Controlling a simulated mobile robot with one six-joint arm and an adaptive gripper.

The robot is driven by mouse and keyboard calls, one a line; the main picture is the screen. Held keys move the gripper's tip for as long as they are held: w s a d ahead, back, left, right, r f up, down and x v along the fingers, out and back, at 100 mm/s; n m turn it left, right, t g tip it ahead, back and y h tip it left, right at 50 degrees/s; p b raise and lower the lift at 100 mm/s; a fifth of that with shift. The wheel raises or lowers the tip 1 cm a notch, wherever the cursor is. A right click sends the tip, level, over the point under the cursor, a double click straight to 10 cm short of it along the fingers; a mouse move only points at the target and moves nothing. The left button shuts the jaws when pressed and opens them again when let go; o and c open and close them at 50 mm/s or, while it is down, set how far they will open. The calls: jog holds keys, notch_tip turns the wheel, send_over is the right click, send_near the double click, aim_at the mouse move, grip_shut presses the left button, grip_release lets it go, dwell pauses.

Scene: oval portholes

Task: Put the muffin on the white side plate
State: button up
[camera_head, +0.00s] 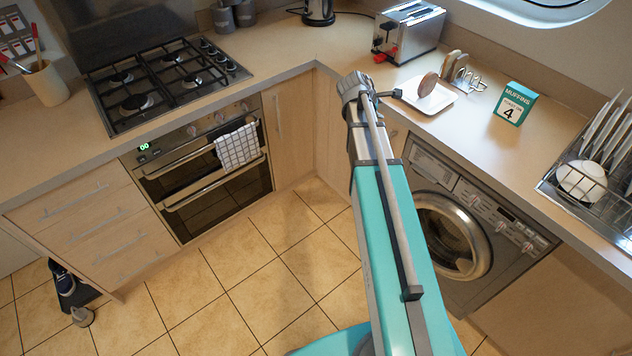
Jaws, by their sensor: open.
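The muffin (428,84) is a round, flat brown piece. It appears on edge, tilted, over the white side plate (438,103), a square plate on the counter right of my arm. Whether its lower edge touches the plate is hard to tell. My gripper (397,94) is just left of the muffin, at the plate's left edge. It is open, and a small gap shows between it and the muffin. Most of the gripper is hidden behind my arm's end.
A toaster (408,31) with a red lever stands behind the plate. A toast rack (462,72) is close on its right, then a teal muffin box (515,103). A dish rack (590,185) is at the far right. Bare counter lies in front of the box.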

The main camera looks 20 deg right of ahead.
jog(key=s+a+f+m+g+y, duration=0.1)
jog(key=s+a+m+y, duration=0.3)
jog(key=s+a, duration=0.5)
jog(key=s+a+f+m+g+y, duration=0.2)
jog(key=s+a+f+m+y, duration=0.2)
jog(key=s+a+m, duration=0.5)
jog(key=s+a, duration=0.1)
jog(key=a, duration=0.7)
jog(key=shift+s+a+f+g, duration=0.15)
jog(key=shift+a+f+g, duration=0.05)
jog(key=shift+g, duration=0.1)
